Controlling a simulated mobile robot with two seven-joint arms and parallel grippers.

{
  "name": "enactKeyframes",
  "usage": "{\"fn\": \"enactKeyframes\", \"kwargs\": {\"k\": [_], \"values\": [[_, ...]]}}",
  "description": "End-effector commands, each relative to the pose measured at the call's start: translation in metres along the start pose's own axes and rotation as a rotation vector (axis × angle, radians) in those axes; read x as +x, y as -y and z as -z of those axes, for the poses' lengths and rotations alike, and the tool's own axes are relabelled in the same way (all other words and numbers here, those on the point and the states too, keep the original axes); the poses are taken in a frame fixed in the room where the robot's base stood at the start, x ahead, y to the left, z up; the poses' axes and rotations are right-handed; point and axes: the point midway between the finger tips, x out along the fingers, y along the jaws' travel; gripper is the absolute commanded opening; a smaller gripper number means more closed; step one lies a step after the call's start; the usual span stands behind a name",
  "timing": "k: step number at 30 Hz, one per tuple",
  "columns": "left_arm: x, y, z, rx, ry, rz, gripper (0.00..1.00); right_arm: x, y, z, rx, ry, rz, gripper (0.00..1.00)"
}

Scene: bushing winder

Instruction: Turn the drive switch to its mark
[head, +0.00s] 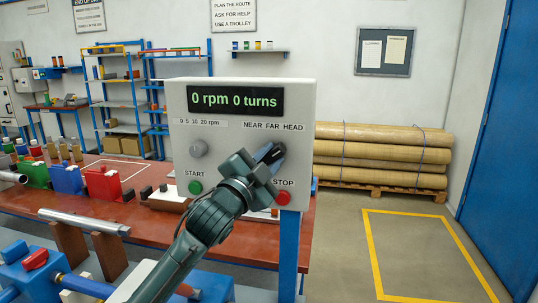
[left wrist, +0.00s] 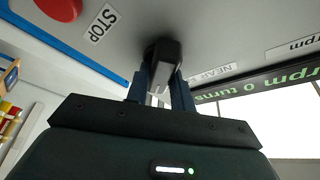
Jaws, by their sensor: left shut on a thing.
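The drive switch is a dark knob (head: 280,148) below the NEAR FAR HEAD label on the grey control panel (head: 236,150). In the left wrist view it is a black knob (left wrist: 163,52) with a pale line on it. My left gripper (head: 267,155) reaches up to it, and in the left wrist view its two fingers (left wrist: 160,85) are shut on either side of the knob. The gripper hides part of the switch in the head view, so I cannot tell exactly which label it points to. My right gripper is not in view.
The display (head: 235,100) reads 0 rpm 0 turns.

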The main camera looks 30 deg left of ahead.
Motion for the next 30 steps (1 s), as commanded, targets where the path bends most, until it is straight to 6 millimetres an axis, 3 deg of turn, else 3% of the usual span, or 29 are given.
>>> {"fn": "enactKeyframes", "kwargs": {"k": [15,30], "values": [[0.0004,0.0027,0.0000,0.433,0.001,-0.171,0.01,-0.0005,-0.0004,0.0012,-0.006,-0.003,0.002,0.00],[0.0004,0.0017,0.0002,0.624,0.000,-0.252,0.01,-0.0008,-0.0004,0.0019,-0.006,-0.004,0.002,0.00]]}}
